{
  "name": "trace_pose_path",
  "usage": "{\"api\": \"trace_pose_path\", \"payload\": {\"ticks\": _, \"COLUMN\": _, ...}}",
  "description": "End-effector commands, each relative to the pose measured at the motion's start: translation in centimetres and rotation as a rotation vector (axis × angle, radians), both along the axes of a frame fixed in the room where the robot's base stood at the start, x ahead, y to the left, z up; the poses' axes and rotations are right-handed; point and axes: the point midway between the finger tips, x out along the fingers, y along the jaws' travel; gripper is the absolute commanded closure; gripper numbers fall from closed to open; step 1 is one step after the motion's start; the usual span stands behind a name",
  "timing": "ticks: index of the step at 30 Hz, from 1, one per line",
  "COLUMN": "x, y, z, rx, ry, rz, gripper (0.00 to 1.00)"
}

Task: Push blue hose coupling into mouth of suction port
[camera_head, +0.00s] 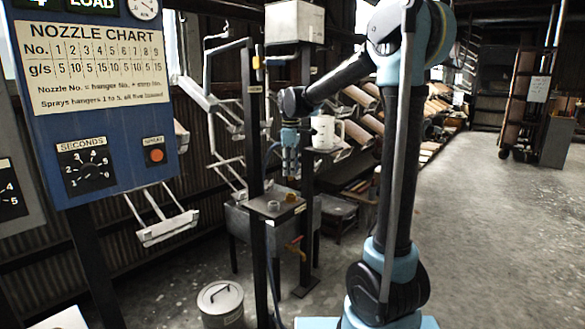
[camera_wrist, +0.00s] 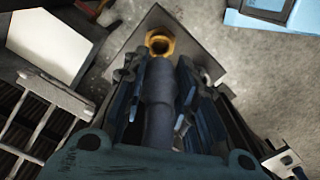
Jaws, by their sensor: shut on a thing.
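The blue hose coupling (camera_wrist: 160,92) lies between the fingers of my gripper (camera_wrist: 165,85) in the wrist view; the gripper is shut on it. A brass, hex-edged suction port (camera_wrist: 160,42) shows just past the coupling's far end, with its dark mouth partly visible. In the wrist view the coupling's end looks close to the port's near edge; I cannot tell whether they touch. In the head view my gripper (camera_head: 290,160) points down above the small stand, with the brass port (camera_head: 291,197) below it. The coupling is hard to make out there.
The port sits on a grey plate (camera_wrist: 205,62) on a stand. A white jug (camera_head: 325,132) stands right of my gripper. A dark post (camera_head: 254,150) rises at the left. A lidded metal can (camera_head: 220,303) is on the floor. Open floor (camera_head: 500,220) lies at the right.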

Motion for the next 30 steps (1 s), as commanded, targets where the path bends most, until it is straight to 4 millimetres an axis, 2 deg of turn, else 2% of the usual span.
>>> {"api": "trace_pose_path", "payload": {"ticks": 16, "x": 0.0, "y": -0.1, "z": -4.1, "rx": 0.000, "ry": 0.000, "rz": -0.003, "gripper": 0.94}}
{"api": "trace_pose_path", "payload": {"ticks": 30, "x": 0.0, "y": -0.1, "z": -4.8, "rx": 0.000, "ry": 0.000, "rz": -0.004, "gripper": 0.94}}
